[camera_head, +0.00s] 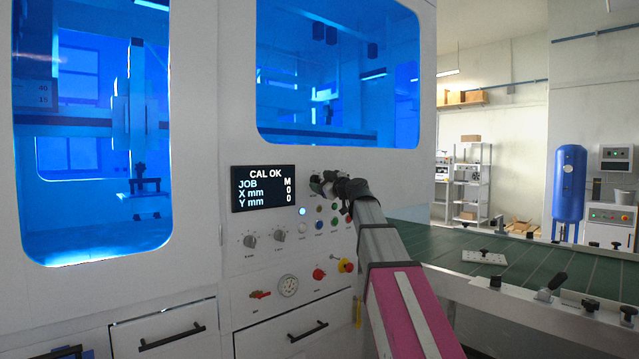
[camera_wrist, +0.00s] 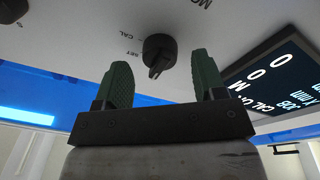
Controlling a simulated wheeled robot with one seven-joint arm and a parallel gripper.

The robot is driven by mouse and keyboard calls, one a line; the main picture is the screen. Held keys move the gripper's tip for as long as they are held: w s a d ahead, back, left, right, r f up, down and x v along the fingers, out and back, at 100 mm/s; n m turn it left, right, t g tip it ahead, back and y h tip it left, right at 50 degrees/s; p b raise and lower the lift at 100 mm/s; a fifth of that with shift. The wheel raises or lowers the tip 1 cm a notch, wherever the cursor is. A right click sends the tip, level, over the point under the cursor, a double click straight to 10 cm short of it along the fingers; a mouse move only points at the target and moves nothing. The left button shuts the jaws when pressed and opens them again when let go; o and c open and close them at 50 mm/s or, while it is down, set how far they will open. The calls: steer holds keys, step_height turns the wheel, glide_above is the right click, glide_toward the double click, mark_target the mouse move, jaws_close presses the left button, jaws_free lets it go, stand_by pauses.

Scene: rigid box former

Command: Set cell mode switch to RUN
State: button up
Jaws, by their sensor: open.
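In the wrist view a black rotary switch (camera_wrist: 159,50) sits on the white panel, with the words SET and CAL printed beside it, upside down in this view. More lettering, cut off by the top edge, begins with MO. No RUN label is readable. My gripper (camera_wrist: 161,70) is open, its two green fingers apart. The switch shows between and just beyond the fingertips; I cannot tell whether they touch it. In the head view my gripper (camera_head: 325,184) is at the panel right of the display, and my arm hides the switch there.
The display (camera_head: 264,188) reads CAL OK. A green conveyor bed (camera_head: 450,240) runs to the right.

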steer(key=v, duration=0.9)
steer(key=shift+s, duration=0.2)
steer(key=shift+d+f, duration=0.1)
steer(key=shift+f, duration=0.05)
steer(key=s+a+f+m+g+h, duration=0.1)
steer(key=s+f+m+g+h, duration=0.2)
steer(key=f, duration=1.6)
steer(key=s+f+m+g+h, duration=0.15)
steer(key=f+m+g, duration=0.3)
steer(key=f, duration=1.35)
steer(key=s+d+f+m+g+h, duration=0.2)
steer(key=s+f+m+g+h, duration=0.1)
steer(key=s+f, duration=0.6)
steer(key=s+d+f+m+g+h, duration=0.3)
steer(key=s+f, duration=0.7)
steer(key=f, duration=0.8)
steer(key=shift+f+m+g+h, duration=0.25)
steer(key=shift+m+g+h, duration=0.15)
steer(key=shift+g, duration=0.65)
steer(key=shift+s, duration=0.1)
